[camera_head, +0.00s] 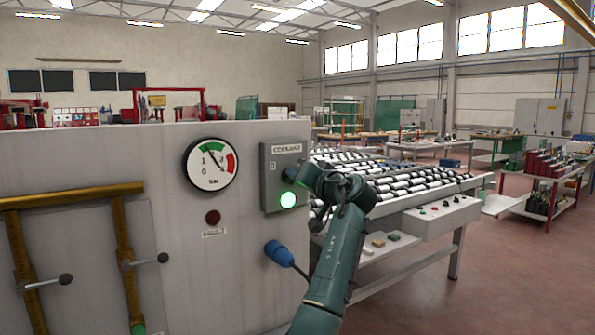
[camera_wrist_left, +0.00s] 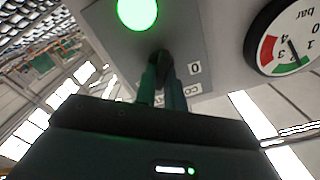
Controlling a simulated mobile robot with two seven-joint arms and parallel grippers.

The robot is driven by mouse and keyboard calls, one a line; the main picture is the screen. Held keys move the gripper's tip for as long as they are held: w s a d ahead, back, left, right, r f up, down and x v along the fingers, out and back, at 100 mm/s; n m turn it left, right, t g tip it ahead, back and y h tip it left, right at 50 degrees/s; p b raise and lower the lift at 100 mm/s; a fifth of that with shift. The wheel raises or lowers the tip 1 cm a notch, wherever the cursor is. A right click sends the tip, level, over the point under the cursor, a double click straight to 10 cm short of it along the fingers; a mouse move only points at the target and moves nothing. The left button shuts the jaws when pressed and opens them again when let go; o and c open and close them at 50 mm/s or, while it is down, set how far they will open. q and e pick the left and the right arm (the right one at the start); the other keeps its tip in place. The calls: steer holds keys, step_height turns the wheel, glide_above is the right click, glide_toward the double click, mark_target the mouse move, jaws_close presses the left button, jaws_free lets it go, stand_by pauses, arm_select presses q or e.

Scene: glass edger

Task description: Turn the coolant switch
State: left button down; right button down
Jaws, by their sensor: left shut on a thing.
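The grey coolant switch box (camera_head: 269,190) is on the machine's front panel, with a label at its top and a "0" mark below it. Its lamp (camera_head: 288,200) glows green and also shows at the top of the left wrist view (camera_wrist_left: 137,12). The dark switch knob (camera_wrist_left: 162,62) stands out from the box in the left wrist view. My left gripper (camera_wrist_left: 162,80) is shut on it, one finger on each side. In the head view my gripper (camera_head: 299,173) hides the knob. My right gripper is in neither view.
A pressure gauge (camera_head: 211,164) is left of the box, with a dark red lamp (camera_head: 213,217) below it. A blue plug (camera_head: 278,253) with a cable sticks out below the box. Brass pipes (camera_head: 70,194) with lever handles are at left. A roller table (camera_head: 425,184) stands behind my arm.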

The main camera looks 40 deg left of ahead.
arm_select(q)
steer(key=shift+m, duration=0.5)
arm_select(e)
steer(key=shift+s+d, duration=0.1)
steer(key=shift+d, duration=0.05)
arm_select(q)
steer(key=c, duration=1.5)
jaws_free()
steer(key=shift+b+v, duration=1.8)
steer(key=shift+v, duration=4.8)
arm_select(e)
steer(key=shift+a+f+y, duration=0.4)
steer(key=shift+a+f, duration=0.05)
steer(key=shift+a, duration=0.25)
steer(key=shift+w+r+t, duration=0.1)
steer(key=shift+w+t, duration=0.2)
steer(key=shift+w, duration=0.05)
